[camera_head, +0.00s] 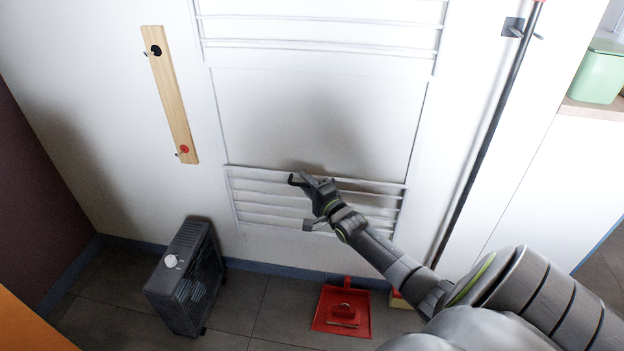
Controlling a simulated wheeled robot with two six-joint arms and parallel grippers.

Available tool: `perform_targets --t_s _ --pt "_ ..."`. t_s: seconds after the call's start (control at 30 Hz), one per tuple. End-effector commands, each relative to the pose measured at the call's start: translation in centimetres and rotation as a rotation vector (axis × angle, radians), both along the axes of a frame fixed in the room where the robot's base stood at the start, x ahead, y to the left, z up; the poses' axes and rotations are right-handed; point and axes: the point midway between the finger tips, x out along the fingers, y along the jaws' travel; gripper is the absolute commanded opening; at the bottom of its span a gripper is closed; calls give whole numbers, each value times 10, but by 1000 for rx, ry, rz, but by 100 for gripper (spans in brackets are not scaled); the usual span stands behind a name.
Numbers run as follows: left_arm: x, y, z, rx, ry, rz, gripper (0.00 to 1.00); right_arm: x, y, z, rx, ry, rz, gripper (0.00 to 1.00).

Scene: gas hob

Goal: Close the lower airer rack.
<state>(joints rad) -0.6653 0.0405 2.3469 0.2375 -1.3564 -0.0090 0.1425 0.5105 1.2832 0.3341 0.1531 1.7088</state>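The lower airer rack (265,200) is a white frame with several horizontal bars, low on the white wall panel. It looks nearly flat against the wall; I cannot tell exactly how far it stands out. My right gripper (303,203) is in front of the rack's middle, its two fingers spread apart with nothing between them. One finger is near the top bar and the other near the lower bars; I cannot tell whether they touch. My gripper and forearm hide part of the rack's right side. My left gripper is not in view.
The upper airer rack (320,30) is above. A wooden hook board (173,100) hangs at left. A dark heater (187,275) and a red dustpan (342,312) are on the floor. A dark pole (487,130) leans at right, near a green bin (597,75) on a counter.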

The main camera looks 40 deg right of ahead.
Motion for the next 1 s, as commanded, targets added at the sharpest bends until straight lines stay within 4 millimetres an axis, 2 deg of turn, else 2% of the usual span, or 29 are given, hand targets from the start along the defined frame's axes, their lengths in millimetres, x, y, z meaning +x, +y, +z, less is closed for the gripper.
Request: perform_targets --t_s 0.17,0.4,0.7,0.9,1.0 --pt "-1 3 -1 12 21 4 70 -15 1 1 0 2 0 33" --pt "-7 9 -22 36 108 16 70 -63 4 0 0 5 -1 33" --pt "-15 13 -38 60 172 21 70 -129 9 -4 0 3 -1 33" --pt "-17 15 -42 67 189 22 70 -160 11 -6 -1 2 -1 33" --pt "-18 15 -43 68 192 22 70 -168 12 -6 -1 0 -1 33"
